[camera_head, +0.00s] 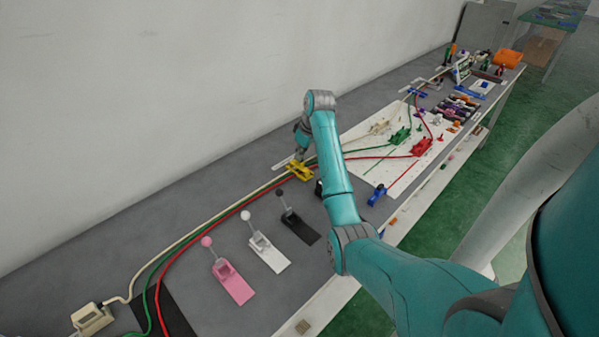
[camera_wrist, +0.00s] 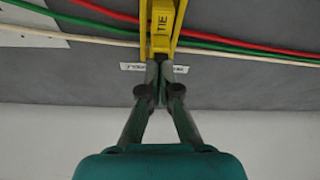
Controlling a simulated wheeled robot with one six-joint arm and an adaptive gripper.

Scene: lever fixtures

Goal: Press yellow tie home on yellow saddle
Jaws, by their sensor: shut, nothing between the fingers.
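The yellow saddle (camera_head: 299,171) stands on the grey bench near the wall, with the white, green and red cables running through it. The yellow tie (camera_wrist: 163,22), marked "TIE", shows at the top of the wrist view, lying across the cables between the saddle's yellow sides (camera_wrist: 178,25). My gripper (camera_wrist: 161,72) is shut and empty, with its fingertips at the near end of the tie, by the white cable. In the head view my gripper (camera_head: 301,156) is over the saddle and partly hidden by my wrist. I cannot tell if the fingertips touch the tie.
Pink (camera_head: 229,278), white (camera_head: 265,250) and black (camera_head: 297,225) lever fixtures stand left of my arm. A white board with green (camera_head: 400,136) and red (camera_head: 422,147) saddles lies to the right. A blue fixture (camera_head: 377,194) is near the bench's front edge. The wall is close behind.

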